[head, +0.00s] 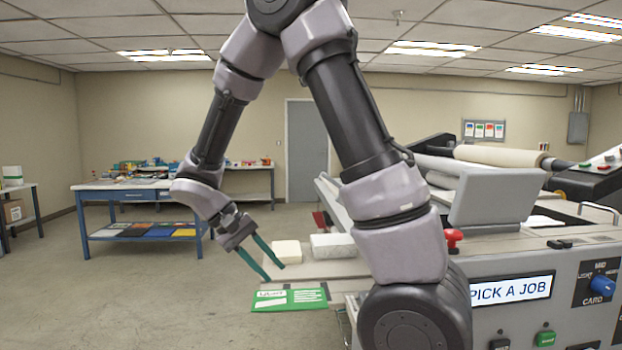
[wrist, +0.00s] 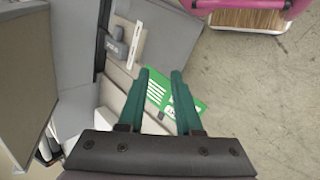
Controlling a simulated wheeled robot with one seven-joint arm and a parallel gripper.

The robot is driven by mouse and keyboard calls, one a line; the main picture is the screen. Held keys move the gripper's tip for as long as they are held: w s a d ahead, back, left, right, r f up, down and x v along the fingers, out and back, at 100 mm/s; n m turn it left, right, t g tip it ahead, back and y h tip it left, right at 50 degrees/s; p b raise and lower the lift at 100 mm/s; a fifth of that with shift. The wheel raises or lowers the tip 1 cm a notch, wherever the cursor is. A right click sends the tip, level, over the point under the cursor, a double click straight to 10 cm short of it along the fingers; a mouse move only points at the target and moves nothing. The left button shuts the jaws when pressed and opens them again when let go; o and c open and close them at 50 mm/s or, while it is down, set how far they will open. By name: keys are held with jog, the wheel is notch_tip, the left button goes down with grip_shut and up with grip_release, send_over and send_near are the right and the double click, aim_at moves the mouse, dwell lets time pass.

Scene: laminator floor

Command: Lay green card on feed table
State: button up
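The green card (head: 289,299) has white print and lies flat at the near left end of the pale feed table (head: 345,287). In the wrist view the card (wrist: 188,95) appears to reach past the table edge over the floor. My gripper (head: 276,274) has two green fingers, spread apart, just above and behind the card in the head view. In the wrist view my gripper (wrist: 161,71) shows the card partly between and partly beyond its fingers, with nothing clearly clamped. The fingers hide part of the card. I cannot tell whether they touch it.
A cream block (head: 287,252) and a whitish block (head: 333,246) sit behind the card. The laminator panel (head: 510,289) reads "PICK A JOB". A blue table (head: 130,196) stands at back left. A pink-edged bin (wrist: 245,15) shows at the wrist view's top. Floor at left is clear.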

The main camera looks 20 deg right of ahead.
jog(key=s+d+r+m+t+y, duration=0.1)
jog(key=s+d+r+t+y, duration=0.1)
jog(key=r, duration=0.4)
jog(key=s+d+r+m+t+y, duration=0.1)
jog(key=s+d+r+t+y, duration=0.1)
jog(key=r, duration=0.5)
jog(key=s+d+r+m+t+y, duration=0.1)
jog(key=s+d+r+t+y, duration=0.2)
jog(key=r, duration=0.4)
jog(key=shift+s+m+t+y, duration=0.3)
jog(key=shift+s+t+y, duration=0.15)
jog(key=shift+t+y, duration=0.7)
jog(key=shift+s, duration=0.1)
